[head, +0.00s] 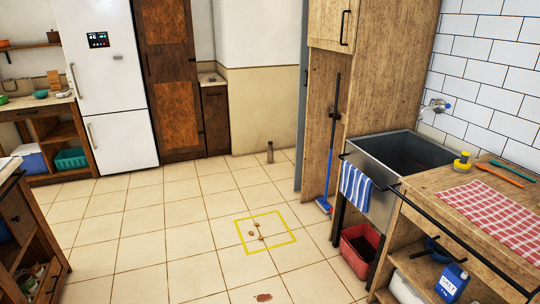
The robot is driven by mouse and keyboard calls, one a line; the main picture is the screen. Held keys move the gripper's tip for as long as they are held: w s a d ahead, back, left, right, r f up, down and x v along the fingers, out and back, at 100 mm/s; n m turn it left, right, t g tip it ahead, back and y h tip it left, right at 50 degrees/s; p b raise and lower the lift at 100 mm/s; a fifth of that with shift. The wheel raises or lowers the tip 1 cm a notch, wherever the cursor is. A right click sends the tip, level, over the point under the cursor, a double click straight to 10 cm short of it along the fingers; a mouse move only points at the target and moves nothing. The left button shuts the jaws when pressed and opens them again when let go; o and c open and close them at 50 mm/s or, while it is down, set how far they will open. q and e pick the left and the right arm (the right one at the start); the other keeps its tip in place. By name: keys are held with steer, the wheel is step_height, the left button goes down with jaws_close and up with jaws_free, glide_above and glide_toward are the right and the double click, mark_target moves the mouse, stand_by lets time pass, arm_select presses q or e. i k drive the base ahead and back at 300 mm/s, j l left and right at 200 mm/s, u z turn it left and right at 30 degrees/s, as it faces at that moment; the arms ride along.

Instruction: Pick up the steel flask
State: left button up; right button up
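A small upright cylinder (270,152), grey-brown and bottle-like, stands on the tiled floor near the far wall. It looks like the steel flask, but it is too small and distant to be sure. Nothing visible touches it. Neither of my grippers shows in the head view.
Open tiled floor (180,235) lies ahead, with a yellow taped square (290,239) around small brown bits and a reddish spot (264,297) nearer. A steel sink (400,155), a red bin (361,250) and a counter (445,185) line the right. A broom (323,204) leans beside the cabinet.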

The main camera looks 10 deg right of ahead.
mark_target(270, 148)
steer(key=i+z, duration=0.35)
steer(key=i, duration=5.05)
